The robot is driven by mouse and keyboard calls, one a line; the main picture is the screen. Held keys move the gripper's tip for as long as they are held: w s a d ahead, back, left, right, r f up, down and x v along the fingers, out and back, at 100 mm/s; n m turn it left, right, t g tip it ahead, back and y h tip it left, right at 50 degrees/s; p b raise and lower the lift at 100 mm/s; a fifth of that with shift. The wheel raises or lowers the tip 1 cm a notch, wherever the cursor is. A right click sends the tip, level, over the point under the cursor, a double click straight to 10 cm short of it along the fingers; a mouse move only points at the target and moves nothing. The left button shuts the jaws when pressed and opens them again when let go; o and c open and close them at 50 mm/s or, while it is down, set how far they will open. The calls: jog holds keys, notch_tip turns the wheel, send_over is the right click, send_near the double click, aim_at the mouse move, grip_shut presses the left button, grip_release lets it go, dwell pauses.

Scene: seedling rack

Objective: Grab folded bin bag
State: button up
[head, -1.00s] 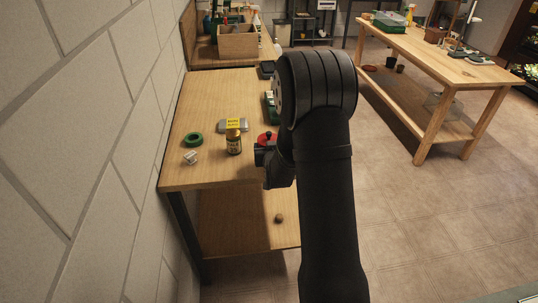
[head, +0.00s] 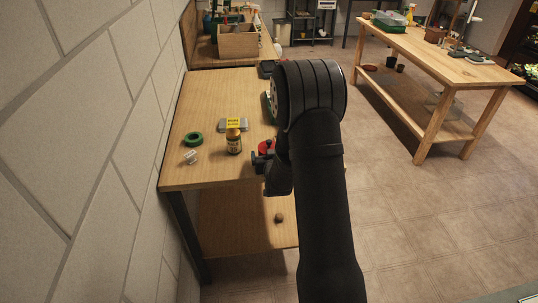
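I cannot make out a folded bin bag for certain. A flat grey item (head: 241,124) lies on the near wooden bench behind a brown bottle (head: 234,144); its kind is unclear. My gripper (head: 258,159) is over the bench's front right part, to the right of the bottle. It is small, dark and partly hidden by my arm, so its finger gap does not show. A red round thing (head: 266,147) shows just behind the gripper; I cannot tell whether they touch.
A green tape ring (head: 193,139) and a small clear-white item (head: 191,157) lie on the left of the bench (head: 205,177). A wooden crate (head: 238,42) stands at the back. A second bench (head: 440,62) is at right. My arm hides the near bench's right side.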

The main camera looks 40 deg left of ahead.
jog(key=shift+r, duration=0.2)
jog(key=v, duration=1)
jog(key=shift+s+d+r, duration=0.2)
jog(key=shift+s+d, duration=0.05)
jog(key=shift+s+d+r, duration=0.15)
jog(key=shift+s+d, duration=0.25)
jog(key=shift+s, duration=0.05)
jog(key=c, duration=0.3)
jog(key=g, duration=0.1)
send_near(233, 135)
jog(key=shift+h, duration=0.3)
jog(key=x, duration=1.4)
jog(key=shift+a+f, duration=0.15)
jog(key=shift+f, duration=0.2)
